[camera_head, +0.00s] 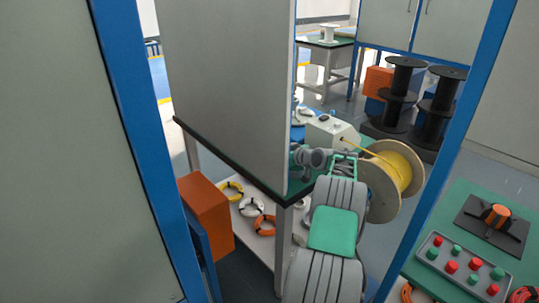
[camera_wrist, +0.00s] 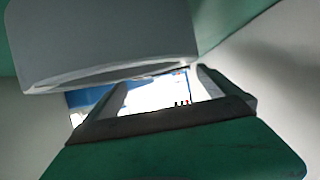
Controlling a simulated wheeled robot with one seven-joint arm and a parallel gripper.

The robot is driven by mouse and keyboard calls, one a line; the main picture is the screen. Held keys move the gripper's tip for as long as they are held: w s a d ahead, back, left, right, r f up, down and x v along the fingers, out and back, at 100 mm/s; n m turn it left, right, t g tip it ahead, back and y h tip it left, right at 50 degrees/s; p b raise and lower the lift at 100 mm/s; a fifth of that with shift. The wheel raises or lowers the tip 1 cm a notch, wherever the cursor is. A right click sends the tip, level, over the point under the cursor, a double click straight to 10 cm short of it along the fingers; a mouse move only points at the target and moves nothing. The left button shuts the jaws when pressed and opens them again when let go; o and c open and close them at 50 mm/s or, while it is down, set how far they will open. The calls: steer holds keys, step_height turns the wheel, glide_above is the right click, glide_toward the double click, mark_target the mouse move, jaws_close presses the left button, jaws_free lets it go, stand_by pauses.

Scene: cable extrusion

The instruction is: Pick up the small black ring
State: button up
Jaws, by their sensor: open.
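I cannot make out the small black ring in either view. My gripper (camera_wrist: 163,92) shows in the wrist view as a dark frame with two prongs standing apart above a green body. The gap between them is bright and holds nothing that I can see. A large grey rounded shape covers the upper left of that view. In the head view my grey and green arm reaches up to the workbench (camera_head: 185,131), beside the grey upright panel. I cannot pick out the fingertips there.
A yellow cable spool (camera_head: 396,172) stands right of my arm. A grey panel (camera_head: 228,85) blocks the left. Coils (camera_head: 252,207) lie on the shelf below. A button tray (camera_head: 462,265) and an orange-topped black part (camera_head: 497,215) are on the green table at right. Black spools (camera_head: 403,85) stand behind.

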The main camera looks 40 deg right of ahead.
steer(key=x, duration=0.3)
steer(key=shift+f, duration=0.1)
steer(key=c, duration=1)
step_height(320, 180, up, 18)
steer(key=shift+r+p, duration=0.1)
steer(key=shift+p, duration=0.75)
steer(key=shift+c, duration=0.2)
